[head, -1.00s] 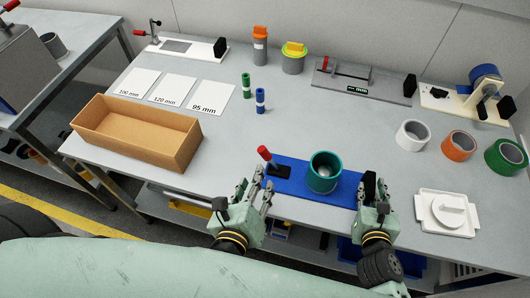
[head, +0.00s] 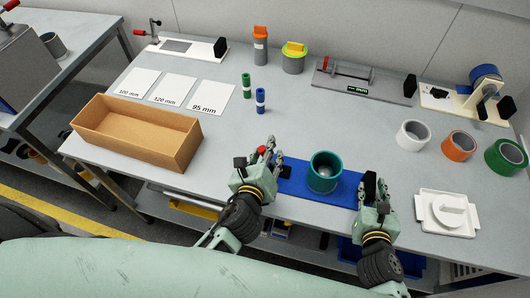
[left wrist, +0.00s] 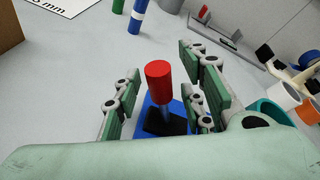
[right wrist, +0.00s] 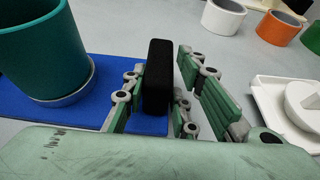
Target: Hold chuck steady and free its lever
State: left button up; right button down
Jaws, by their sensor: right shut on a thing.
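The chuck has a blue base (head: 342,196) at the front of the table, with a teal cup-shaped ring (head: 325,176) standing on it. A red-tipped lever (left wrist: 158,82) rises from a black mount at the base's left end. My left gripper (head: 262,163) is open, with the lever between its fingers and gaps on both sides; it hides most of the lever in the head view. My right gripper (head: 377,184) is shut on the black block (right wrist: 157,75) at the base's right end. The teal ring (right wrist: 42,50) stands left of it in the right wrist view.
An open cardboard box (head: 135,135) stands at the left, with labelled white sheets behind it. Green (head: 246,86) and blue (head: 260,99) cylinders stand mid-table. White, orange and green rolls and a white fixture (head: 447,211) are at the right.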

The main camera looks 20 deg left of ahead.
pick_arm(q)
grip_shut()
dwell(0.3)
dwell(0.3)
